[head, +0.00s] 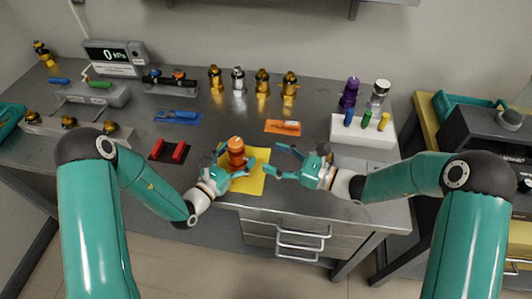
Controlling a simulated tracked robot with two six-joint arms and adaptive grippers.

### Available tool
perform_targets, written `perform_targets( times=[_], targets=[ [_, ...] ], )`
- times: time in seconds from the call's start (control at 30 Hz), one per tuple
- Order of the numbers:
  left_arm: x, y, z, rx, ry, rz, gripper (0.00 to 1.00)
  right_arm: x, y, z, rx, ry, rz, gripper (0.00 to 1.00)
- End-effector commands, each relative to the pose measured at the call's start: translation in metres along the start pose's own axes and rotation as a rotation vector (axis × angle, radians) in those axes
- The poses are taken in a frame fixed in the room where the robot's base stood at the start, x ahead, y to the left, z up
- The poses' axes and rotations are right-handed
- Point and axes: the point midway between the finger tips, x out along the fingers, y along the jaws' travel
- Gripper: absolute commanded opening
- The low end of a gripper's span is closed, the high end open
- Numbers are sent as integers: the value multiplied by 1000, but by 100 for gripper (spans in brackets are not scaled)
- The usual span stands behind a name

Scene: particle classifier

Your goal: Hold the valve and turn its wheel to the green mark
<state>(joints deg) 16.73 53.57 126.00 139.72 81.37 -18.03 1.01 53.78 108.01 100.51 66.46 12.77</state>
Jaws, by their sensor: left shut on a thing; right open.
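The orange valve (236,145) stands upright on a yellow mat (256,183) near the front of the metal table. My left gripper (235,168) is shut on the valve's body from the front left. The round orange top of the valve shows above the fingers. The valve's lower part is hidden by the gripper. A green mark cannot be made out at this size. My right gripper (277,161) is open and empty to the right of the valve, with its fingers pointing left toward it and a gap between them.
A red holder (168,151) lies left of the mat. An orange tray (283,127) and a blue tray (178,117) lie behind. Several brass fittings (262,83) stand at the back. A white block (350,133) with coloured pieces stands right. A pressure display (115,56) stands back left.

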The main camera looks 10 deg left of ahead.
Motion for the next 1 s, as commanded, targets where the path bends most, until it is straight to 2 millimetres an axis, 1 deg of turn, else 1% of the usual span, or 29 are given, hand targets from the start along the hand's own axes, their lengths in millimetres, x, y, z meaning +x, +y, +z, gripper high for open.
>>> perform_targets(
  times=[0.23,0.27,0.3,0.63,0.77,0.87,1.0],
  targets=[
    [0,0,0,0,0,0,20,-1,0,0,0,0,0,68],
    [0,0,0,1,0,1,93,-1,0,0,0,0,0,68],
    [0,0,0,1,0,1,99,-1,0,0,0,0,0,68],
    [0,0,0,0,0,0,100,-1,0,0,0,0,0,68],
    [-5,1,0,1,0,1,100,-1,0,0,0,0,0,68],
    [-16,1,-1,-1,3,2,100,-1,0,0,0,0,0,68],
    [-40,2,-2,-3,4,4,100,-1,0,0,0,0,0,68]
  ],
)
